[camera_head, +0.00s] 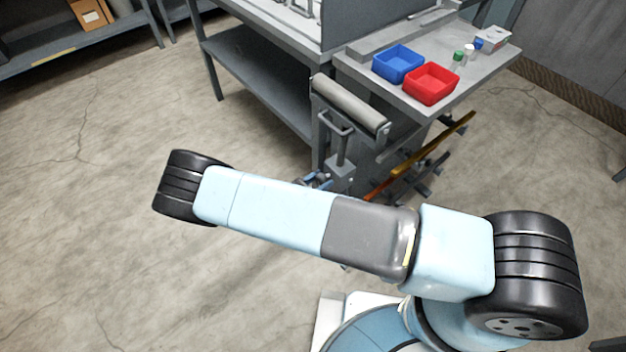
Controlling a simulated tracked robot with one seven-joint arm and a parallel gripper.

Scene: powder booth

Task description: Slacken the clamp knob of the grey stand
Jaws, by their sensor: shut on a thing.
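The grey stand (341,150) is upright at the centre, with a pale roller (349,103) across its top and a square collar on its post. Its lower part is hidden behind my arm. Small blue and dark parts, which look like the end of my gripper (318,180), show at the left side of the collar, just above my arm's edge. They are shut at the clamp knob there. The knob itself cannot be made out, as the jaws and my arm cover it. Most of my gripper and forearm is hidden too.
A grey bench (467,91) behind the stand carries a blue bin (398,64), a red bin (431,84) and small bottles. Orange and yellow bars (440,140) stick out on the stand's right. A shelf (70,45) stands far left. The floor on the left is clear.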

